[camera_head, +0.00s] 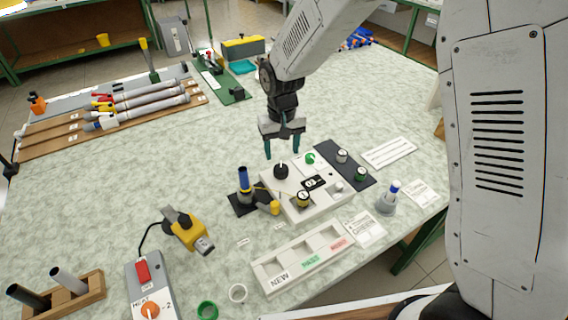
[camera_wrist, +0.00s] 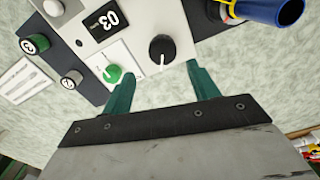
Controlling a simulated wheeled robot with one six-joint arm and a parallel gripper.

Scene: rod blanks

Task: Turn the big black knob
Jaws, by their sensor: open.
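The big black knob (camera_head: 281,170) sits on the back left part of a white control box (camera_head: 313,205). In the wrist view the black knob (camera_wrist: 162,48) has a white pointer line and lies just beyond the fingertips, nearer the right-hand finger. My gripper (camera_head: 282,156) has green fingers and hangs above and behind the box. In the wrist view my gripper (camera_wrist: 158,78) is open with nothing between its fingers. A smaller green knob (camera_wrist: 113,73) is beside the black one, nearer the left-hand finger. The box's display (camera_wrist: 104,19) reads 03.
A dark panel (camera_head: 352,178) with several small knobs adjoins the box on the right. A blue-topped tool in a stand (camera_head: 244,184) is close on the left. A white sorting tray (camera_head: 300,262) lies in front. The table behind the box is clear.

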